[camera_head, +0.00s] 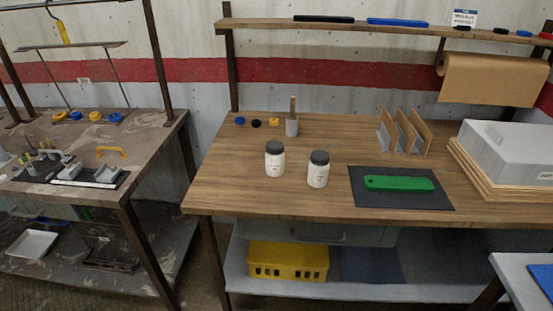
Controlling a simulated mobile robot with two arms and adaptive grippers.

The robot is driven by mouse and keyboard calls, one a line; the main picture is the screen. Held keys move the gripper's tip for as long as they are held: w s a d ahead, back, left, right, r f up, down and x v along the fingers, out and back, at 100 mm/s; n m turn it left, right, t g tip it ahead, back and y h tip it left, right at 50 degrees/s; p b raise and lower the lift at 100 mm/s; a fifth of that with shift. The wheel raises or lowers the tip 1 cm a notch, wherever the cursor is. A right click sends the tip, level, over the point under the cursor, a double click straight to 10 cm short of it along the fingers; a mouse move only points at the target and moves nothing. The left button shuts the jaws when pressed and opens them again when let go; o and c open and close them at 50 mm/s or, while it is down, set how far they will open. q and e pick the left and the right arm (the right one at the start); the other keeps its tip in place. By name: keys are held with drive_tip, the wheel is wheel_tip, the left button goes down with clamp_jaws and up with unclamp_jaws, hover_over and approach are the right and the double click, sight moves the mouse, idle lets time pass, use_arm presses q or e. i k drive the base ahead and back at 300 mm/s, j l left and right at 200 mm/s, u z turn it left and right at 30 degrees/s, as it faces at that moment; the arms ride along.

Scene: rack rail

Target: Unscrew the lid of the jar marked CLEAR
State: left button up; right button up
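Two white jars with dark lids stand upright on the wooden workbench (225,185). The left jar (275,164) has its dark lid (274,147) on. The right jar (317,175) stands slightly nearer the front edge, with its dark lid (319,157) on. Both carry small labels whose text is too small to read, so I cannot tell which one is marked CLEAR. Neither of my grippers shows in the head view.
Behind the jars stands a grey holder with a wooden handle (292,122). A dark mat (365,199) with a green object (399,184) lies to the right. Upright boards (406,132) and a grey box (510,148) are farther right. The bench left of the jars is clear.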

sight(274, 164)
drive_tip(key=i+j, duration=0.2)
drive_tip(key=i, duration=0.35)
drive_tip(key=i+j, duration=0.15)
drive_tip(key=i, duration=0.35)
